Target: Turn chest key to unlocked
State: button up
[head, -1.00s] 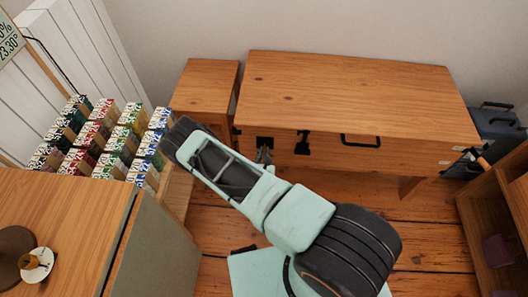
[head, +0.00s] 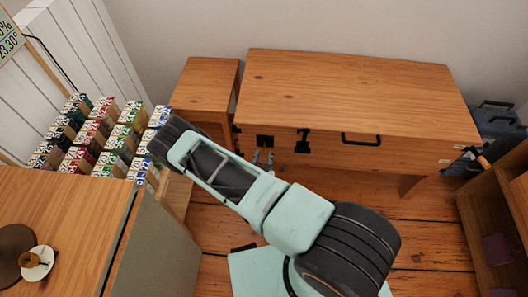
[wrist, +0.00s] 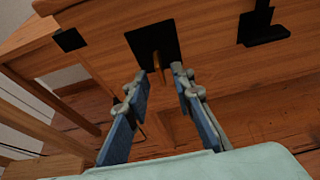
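The wooden chest (head: 350,90) stands against the back wall with its lid down. On its front is a black lock plate (head: 265,140), which also shows in the wrist view (wrist: 152,38). A brass-coloured key (wrist: 159,68) sticks out of the plate in the wrist view. In the head view the key is too small to make out. My gripper (wrist: 159,78) is open, with one fingertip on each side of the key's near end. I cannot tell whether either finger touches it. In the head view my gripper (head: 263,158) is just below the plate.
A black latch (head: 302,141) and a black handle (head: 361,140) are on the chest front, right of the plate. A small wooden side table (head: 207,85) stands close on the left. Boxed goods (head: 100,135) and a wooden counter (head: 60,225) are farther left. Wooden shelves stand at right.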

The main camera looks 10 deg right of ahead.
jog(key=v, duration=0.8)
jog(key=shift+w, duration=0.1)
